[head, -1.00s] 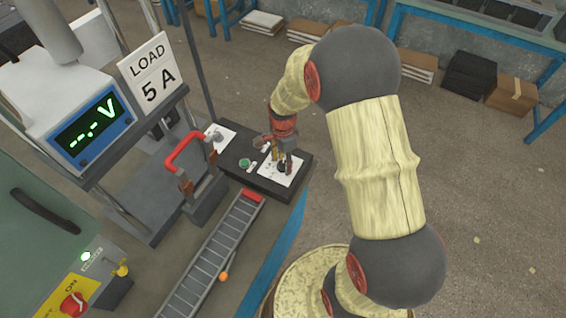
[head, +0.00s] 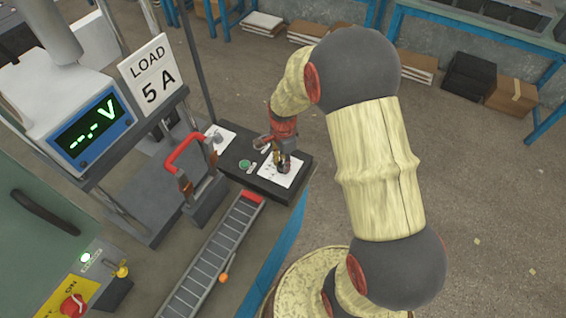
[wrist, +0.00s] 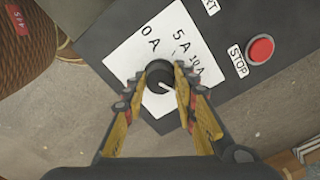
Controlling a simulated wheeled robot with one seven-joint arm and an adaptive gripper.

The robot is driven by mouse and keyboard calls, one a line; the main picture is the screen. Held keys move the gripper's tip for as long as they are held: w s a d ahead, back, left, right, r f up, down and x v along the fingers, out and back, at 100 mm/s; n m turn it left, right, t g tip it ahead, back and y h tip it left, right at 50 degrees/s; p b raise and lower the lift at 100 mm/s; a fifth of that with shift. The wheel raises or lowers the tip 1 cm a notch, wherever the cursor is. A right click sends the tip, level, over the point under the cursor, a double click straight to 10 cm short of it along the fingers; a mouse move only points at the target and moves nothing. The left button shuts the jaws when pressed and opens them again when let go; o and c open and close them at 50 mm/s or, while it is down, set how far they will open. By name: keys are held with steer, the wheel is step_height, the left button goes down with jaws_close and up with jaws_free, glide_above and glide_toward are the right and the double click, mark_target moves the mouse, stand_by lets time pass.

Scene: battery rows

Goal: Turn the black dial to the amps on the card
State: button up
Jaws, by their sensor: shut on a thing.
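The card (head: 152,75) reads "LOAD 5 A" in the head view. The black dial (wrist: 159,80) sits on a white plate (wrist: 130,62) printed 0 A, 5 A and 10 A. My gripper (wrist: 161,76) is shut on the dial, with one yellow-sided finger on each side of it. A short white mark shows on the dial, toward the lower right in the wrist view, away from the 5 A print. In the head view my gripper (head: 283,165) hides most of the dial.
A red STOP button (wrist: 260,49) is on the same dark box (head: 267,187). A green button (head: 244,164) is near the gripper. A red-handled lever switch (head: 185,150) and a slatted track (head: 215,255) stand to the left.

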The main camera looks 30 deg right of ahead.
steer(key=shift+n, duration=0.3)
steer(key=n+p, duration=0.3)
steer(key=shift+r+n, duration=0.15)
steer(key=shift+n, duration=0.15)
steer(key=n+p, duration=0.2)
steer(key=n, duration=0.2)
steer(key=n+p, duration=0.1)
steer(key=n, duration=0.4)
steer(key=shift+p, duration=0.4)
steer(key=shift+w+n+p, duration=0.1)
steer(key=shift+n+p, duration=0.55)
steer(key=shift+n, duration=1.55)
steer(key=o, duration=1.1)
steer(key=shift+o, duration=0.2)
